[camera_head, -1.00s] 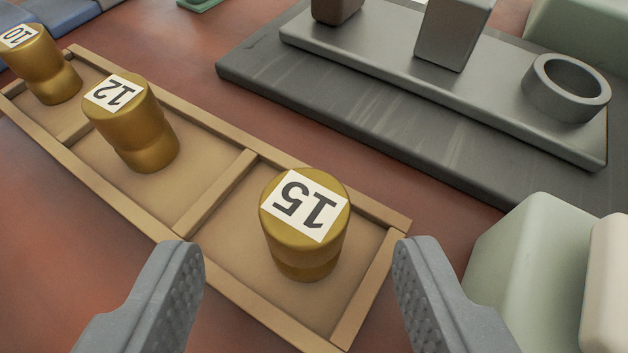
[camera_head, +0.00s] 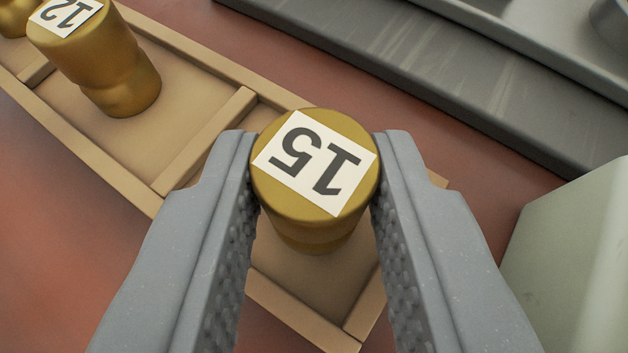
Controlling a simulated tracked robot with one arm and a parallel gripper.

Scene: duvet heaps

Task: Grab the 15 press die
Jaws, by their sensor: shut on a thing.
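The 15 press die (camera_head: 312,225) is a gold, waisted cylinder with a white label reading 15 on top, upside down in the picture. It stands upright at the near right compartment of the wooden tray (camera_head: 205,140). My gripper (camera_head: 314,175) is shut on it, one grey finger against each side of its upper part. I cannot tell whether its hidden base touches the tray floor.
The 12 die (camera_head: 115,75) stands in the tray compartment to the left, and another gold die (camera_head: 12,22) is cut off at the top left. A grey metal plate (camera_head: 440,90) lies behind. A pale green block (camera_head: 575,255) stands close at the right.

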